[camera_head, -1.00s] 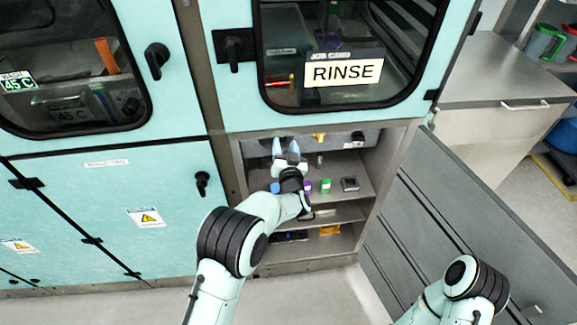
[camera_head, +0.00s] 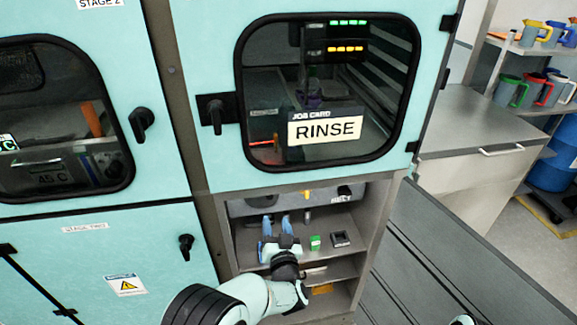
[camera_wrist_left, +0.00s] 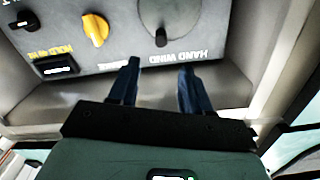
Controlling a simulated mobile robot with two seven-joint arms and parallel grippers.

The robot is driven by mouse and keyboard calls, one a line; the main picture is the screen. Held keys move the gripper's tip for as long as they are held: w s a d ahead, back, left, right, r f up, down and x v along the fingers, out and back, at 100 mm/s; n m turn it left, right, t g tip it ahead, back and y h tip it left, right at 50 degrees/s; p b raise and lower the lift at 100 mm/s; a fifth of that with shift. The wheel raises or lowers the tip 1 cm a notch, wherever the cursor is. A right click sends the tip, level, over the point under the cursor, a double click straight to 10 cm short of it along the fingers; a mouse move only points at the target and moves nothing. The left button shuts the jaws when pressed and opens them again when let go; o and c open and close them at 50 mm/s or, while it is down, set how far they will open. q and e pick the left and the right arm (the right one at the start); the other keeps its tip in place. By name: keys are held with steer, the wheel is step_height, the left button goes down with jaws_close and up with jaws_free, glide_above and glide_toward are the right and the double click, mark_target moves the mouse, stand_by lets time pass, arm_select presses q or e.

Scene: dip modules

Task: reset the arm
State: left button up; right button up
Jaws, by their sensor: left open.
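My left gripper (camera_head: 275,226) is inside the open lower compartment, above its upper shelf and in front of the grey control panel (camera_head: 254,205). Its two blue fingers are apart with nothing between them. In the left wrist view the open fingers (camera_wrist_left: 158,88) point toward the same panel (camera_wrist_left: 120,35), which appears upside down. The fingers look apart from these. My right gripper is not in view.
A green item (camera_head: 315,242) and a dark square block (camera_head: 341,239) sit on the shelf right of my left gripper. Above is a closed door with a RINSE card (camera_head: 325,129) and a black handle (camera_head: 215,117).

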arm_select(q)
steer(key=s+a+f+g+h+p, duration=0.1)
steer(key=s+a+f+g, duration=0.15)
steer(key=s+f, duration=0.45)
steer(key=s+a+f+g+h, duration=0.2)
steer(key=f+g, duration=0.1)
steer(key=f, duration=0.8)
steer(key=s+a+f+g+h+p, duration=0.1)
steer(key=s+a+f+g, duration=0.15)
steer(key=s+f, duration=0.4)
steer(key=s+d+f+n+g+h, duration=0.1)
steer(key=s+f+g, duration=0.2)
steer(key=s, duration=0.5)
steer(key=s+d+f+n+g+h+p, duration=0.1)
steer(key=s+g, duration=0.3)
steer(key=s, duration=0.5)
steer(key=s+d+f+n+g+h, duration=0.1)
steer(key=s+f+n+g+h, duration=0.1)
steer(key=s, duration=0.7)
step_height(320, 180, down, 3)
steer(key=shift+s+d+r+n+g+h, duration=0.15)
steer(key=shift+s+n+g+h, duration=0.15)
steer(key=shift+g, duration=0.4)
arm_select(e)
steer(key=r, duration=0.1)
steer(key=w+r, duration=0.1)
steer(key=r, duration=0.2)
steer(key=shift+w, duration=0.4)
arm_select(q)
steer(key=shift+w, duration=0.1)
